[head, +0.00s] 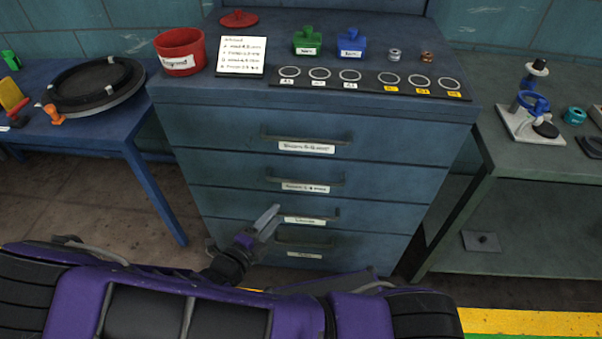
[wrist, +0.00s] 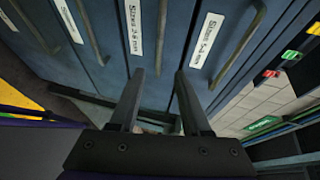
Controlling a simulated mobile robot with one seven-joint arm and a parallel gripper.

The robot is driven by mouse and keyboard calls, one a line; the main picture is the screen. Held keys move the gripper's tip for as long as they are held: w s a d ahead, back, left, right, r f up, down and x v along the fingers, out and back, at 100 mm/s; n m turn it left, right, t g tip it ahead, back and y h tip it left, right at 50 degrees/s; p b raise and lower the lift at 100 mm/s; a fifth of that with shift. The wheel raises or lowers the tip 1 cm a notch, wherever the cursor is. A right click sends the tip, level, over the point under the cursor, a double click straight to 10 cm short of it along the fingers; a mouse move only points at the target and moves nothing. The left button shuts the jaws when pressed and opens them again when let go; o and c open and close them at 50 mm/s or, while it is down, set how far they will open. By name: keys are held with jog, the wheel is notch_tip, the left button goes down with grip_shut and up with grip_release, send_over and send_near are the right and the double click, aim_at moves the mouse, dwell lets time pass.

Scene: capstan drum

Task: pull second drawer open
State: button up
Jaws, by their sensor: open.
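The blue-grey cabinet has a column of drawers, all looking shut. The second drawer (head: 240,179) from the top has a dark bar handle (head: 345,183) above a white label. In the wrist view that handle (wrist: 161,35) runs between my two fingertips in the picture, beyond them; I see no contact. My gripper (head: 272,217) is open and empty. In the head view it appears low, over the left part of the third drawer (head: 235,203). The wrist view shows both dark fingers (wrist: 158,76) spread, pointing at the drawer fronts.
A blue table (head: 95,127) stands left, a grey bench (head: 540,165) right. The floor before the cabinet shows little room beside my base.

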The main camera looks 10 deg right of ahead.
aim_at(304, 183)
jog(key=b+x, duration=0.2)
jog(key=x, duration=1.5)
jog(key=shift+w+d+f, duration=0.1)
jog(key=shift+d, duration=0.1)
grip_shut()
dwell(0.7)
